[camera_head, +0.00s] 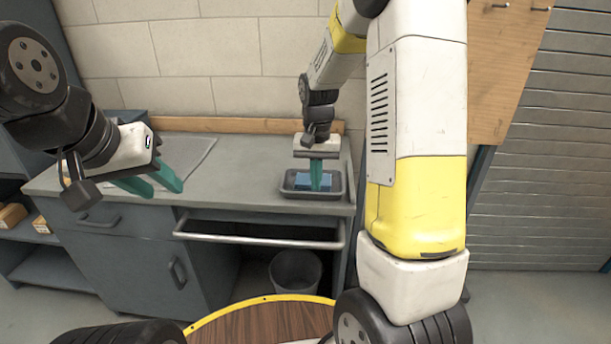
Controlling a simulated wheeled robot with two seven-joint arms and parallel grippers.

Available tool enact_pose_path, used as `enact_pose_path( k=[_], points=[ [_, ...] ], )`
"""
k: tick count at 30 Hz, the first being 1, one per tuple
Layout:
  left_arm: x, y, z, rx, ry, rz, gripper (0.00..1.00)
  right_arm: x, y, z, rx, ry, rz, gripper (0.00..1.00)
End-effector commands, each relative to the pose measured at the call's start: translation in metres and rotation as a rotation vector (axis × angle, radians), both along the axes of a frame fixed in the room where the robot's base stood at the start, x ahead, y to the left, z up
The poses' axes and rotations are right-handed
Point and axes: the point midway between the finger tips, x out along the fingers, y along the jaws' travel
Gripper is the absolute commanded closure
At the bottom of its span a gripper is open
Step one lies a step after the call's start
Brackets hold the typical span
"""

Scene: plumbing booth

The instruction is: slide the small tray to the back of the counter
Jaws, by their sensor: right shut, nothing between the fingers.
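The small tray (298,194) is dark grey and sits on the right part of the grey counter (239,185), near its front edge. A blue block-like thing (302,181) lies in the tray. My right gripper (317,188) points down into the tray, its teal fingers shut with nothing between them. The fingertips are in front of or against the blue thing; I cannot tell whether they touch it or the tray. My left gripper (162,190) is at the left, in front of the counter's left part, its teal fingers apart and empty.
A wooden strip (225,125) runs along the wall at the counter's back. A flat grey panel (180,158) lies on the counter's left part. A rail (260,240) crosses below the front edge, with a bin (296,272) underneath. The counter behind the tray looks clear.

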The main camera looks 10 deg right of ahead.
Motion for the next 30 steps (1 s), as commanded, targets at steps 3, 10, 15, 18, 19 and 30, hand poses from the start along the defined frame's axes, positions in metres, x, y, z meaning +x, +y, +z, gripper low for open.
enact_pose_path(
  k=[3,10,15,18,19,30],
  points=[
    [0.0,0.0,0.0,0.0,0.0,0.0,0.64,-0.002,0.0,-0.024,0.0,0.006,0.0,1.0],
    [0.0,0.0,0.0,0.0,0.0,0.0,0.64,-0.002,0.0,-0.074,0.0,0.006,0.001,1.0],
    [0.0,0.0,0.0,0.0,0.0,0.0,0.64,0.017,-0.005,-0.086,0.0,-0.001,-0.001,1.0],
    [0.0,0.0,0.0,0.0,0.0,0.0,0.64,0.028,-0.009,-0.086,0.0,0.0,0.0,1.0],
    [0.0,0.0,0.0,0.0,0.0,0.0,0.64,0.03,-0.009,-0.085,0.0,0.0,0.0,1.0],
    [0.0,0.0,0.0,0.0,0.0,0.0,0.64,0.038,-0.011,-0.085,0.0,0.0,0.001,1.0]
  ],
)
